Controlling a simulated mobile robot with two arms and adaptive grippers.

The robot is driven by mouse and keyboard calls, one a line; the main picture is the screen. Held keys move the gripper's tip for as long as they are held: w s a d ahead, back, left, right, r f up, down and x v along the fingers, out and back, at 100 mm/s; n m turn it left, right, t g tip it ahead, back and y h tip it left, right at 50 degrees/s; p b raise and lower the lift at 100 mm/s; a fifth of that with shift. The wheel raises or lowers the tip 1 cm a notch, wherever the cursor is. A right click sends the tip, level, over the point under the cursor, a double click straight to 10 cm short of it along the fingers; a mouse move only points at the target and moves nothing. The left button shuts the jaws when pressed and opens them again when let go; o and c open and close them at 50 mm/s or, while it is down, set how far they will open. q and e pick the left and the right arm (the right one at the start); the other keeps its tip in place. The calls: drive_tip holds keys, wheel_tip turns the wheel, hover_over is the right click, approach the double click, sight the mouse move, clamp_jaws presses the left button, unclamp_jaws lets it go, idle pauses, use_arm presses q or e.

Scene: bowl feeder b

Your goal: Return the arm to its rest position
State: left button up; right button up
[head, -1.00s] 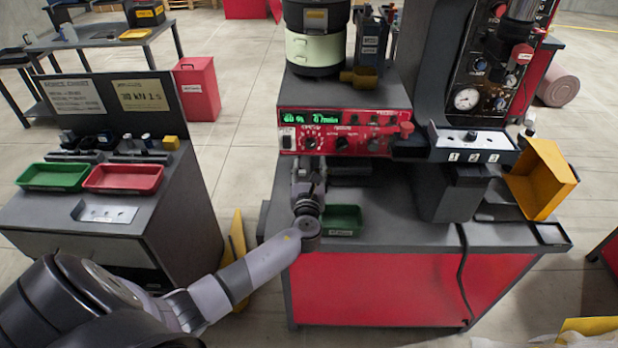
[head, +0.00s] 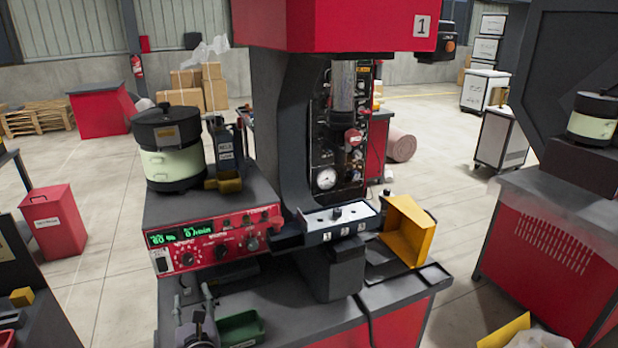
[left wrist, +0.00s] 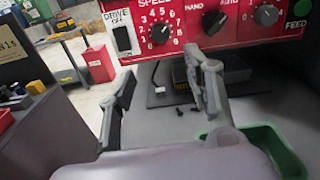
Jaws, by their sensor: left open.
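My left gripper (head: 194,297) is at the bottom of the head view, in front of the red control panel (head: 215,240) and left of the green tray (head: 242,328). In the left wrist view the two fingers of my left gripper (left wrist: 165,88) are spread apart with nothing between them. Beyond them are the grey bench top (left wrist: 150,130) and the panel's knobs. The green tray (left wrist: 287,158) is to the right in that view, partly hidden by my gripper. Most of my left arm is below the head view. My right gripper is in neither view.
The bowl feeder (head: 170,150) stands on the red control unit. A press with a numbered fixture block (head: 338,222) and a yellow bin (head: 408,230) are to the right. A red bin (head: 53,220) stands on the floor at left. Open floor lies around the bench.

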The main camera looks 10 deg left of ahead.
use_arm(q)
drive_tip(key=s+d+f+n+g+h, duration=0.1)
drive_tip(key=s+d+f+n+g, duration=0.15)
drive_tip(key=s+n, duration=0.35)
drive_tip(key=s+d+f+n+g+h, duration=0.1)
drive_tip(key=s+f+n+g, duration=0.15)
drive_tip(key=s+n, duration=0.3)
drive_tip(key=s+d+f+n+g+h, duration=0.1)
drive_tip(key=s+d+f+n+g, duration=0.1)
drive_tip(key=s+f+n, duration=0.3)
drive_tip(key=s+d+r+n+g+h, duration=0.1)
drive_tip(key=s+d+n+g+h, duration=0.15)
drive_tip(key=s+d+n, duration=0.4)
drive_tip(key=s+d+r+n+g+h, duration=0.15)
drive_tip(key=s+d+n+h, duration=0.25)
drive_tip(key=s, duration=0.5)
wheel_tip(320, 180, down, 28)
drive_tip(key=s+g, duration=0.2)
drive_tip(key=s+a+f+g+b, duration=0.1)
drive_tip(key=s+a+f, duration=0.2)
drive_tip(key=s+f, duration=1.3)
drive_tip(key=shift+s, duration=0.3)
